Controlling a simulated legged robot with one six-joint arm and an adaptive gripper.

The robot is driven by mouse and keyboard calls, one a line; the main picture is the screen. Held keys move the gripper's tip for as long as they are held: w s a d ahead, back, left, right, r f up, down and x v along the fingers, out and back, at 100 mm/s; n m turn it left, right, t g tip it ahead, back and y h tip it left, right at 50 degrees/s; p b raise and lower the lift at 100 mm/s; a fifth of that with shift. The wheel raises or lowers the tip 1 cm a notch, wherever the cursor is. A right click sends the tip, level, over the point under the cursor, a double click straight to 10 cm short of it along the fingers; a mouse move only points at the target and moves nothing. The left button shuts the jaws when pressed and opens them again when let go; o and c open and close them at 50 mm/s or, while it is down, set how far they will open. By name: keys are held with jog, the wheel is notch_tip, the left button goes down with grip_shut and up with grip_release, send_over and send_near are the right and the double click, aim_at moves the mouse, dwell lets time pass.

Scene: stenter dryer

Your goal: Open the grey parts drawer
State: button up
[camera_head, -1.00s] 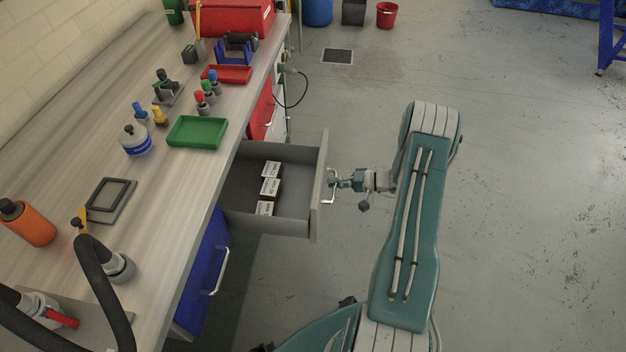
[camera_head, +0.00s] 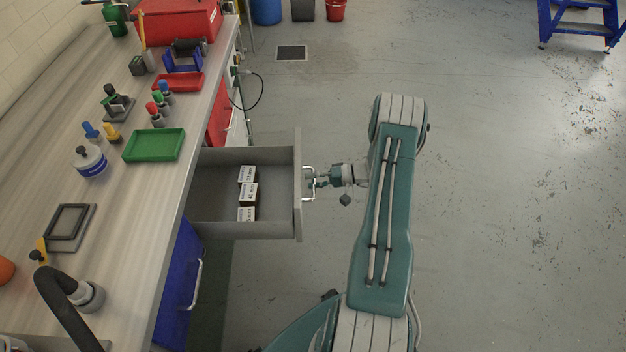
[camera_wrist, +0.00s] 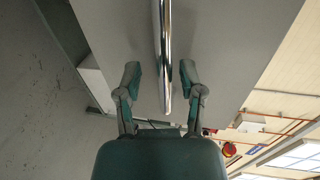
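The grey parts drawer (camera_head: 270,230) is pulled well out from under the workbench. Several small labelled boxes (camera_head: 247,193) sit inside. Its metal bar handle (camera_head: 306,198) is on the drawer front, which faces right. My gripper (camera_head: 316,178) is at the handle. In the wrist view the handle bar (camera_wrist: 163,40) runs between the two fingers of my gripper (camera_wrist: 160,80). A gap shows on each side of the bar, so the fingers look open around it and not clamped.
The workbench (camera_head: 130,210) on the left bears a green tray (camera_head: 153,145), a red tray (camera_head: 178,82), a red toolbox (camera_head: 178,20) and small bottles. A blue cabinet front (camera_head: 178,285) is below the drawer in the picture. The floor (camera_head: 510,200) to the right is clear.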

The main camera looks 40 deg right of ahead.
jog(key=shift+d+r, duration=0.1)
jog(key=shift+d, duration=0.05)
jog(key=v, duration=1.1)
jog(key=shift+s+d, duration=0.25)
jog(key=shift+d, duration=0.1)
